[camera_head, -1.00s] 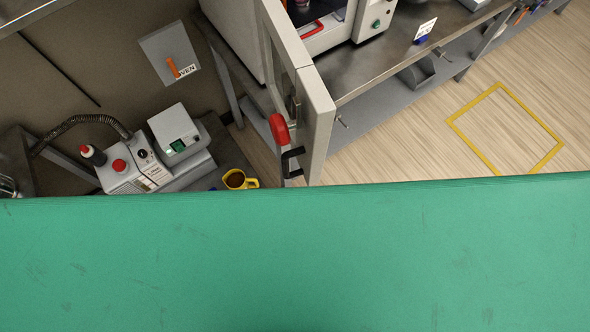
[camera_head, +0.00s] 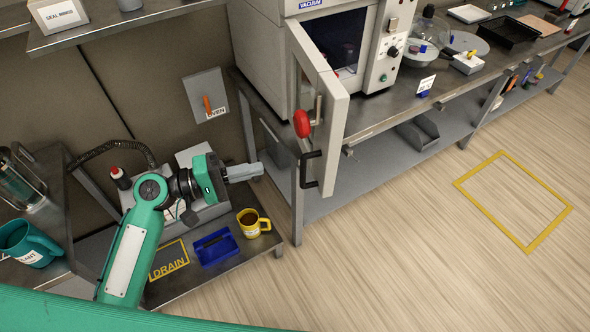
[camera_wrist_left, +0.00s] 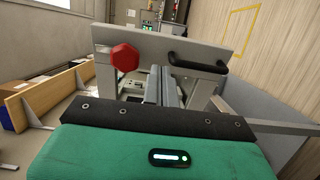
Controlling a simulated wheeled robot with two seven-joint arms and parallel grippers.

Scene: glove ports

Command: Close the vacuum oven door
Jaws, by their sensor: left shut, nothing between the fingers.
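The vacuum oven (camera_head: 262,50) stands on the steel bench with its door (camera_head: 330,130) swung wide open toward me, so the dark chamber (camera_head: 340,38) shows. The door carries a red knob (camera_head: 302,124) and a black handle (camera_head: 308,170). My left gripper (camera_head: 260,170) is shut and empty, to the left of the door and apart from it, pointing right. In the left wrist view the door (camera_wrist_left: 170,42) is ahead, with the red knob (camera_wrist_left: 125,58) left of the fingers and the black handle (camera_wrist_left: 198,63) right of them. My right gripper is not in view.
A low cart below my left arm holds a pump (camera_head: 195,205), a yellow mug (camera_head: 253,223) and a blue tray (camera_head: 216,247). An oven switch box (camera_head: 205,95) is on the wall. The floor right of the door is clear, with a yellow marked square (camera_head: 513,201).

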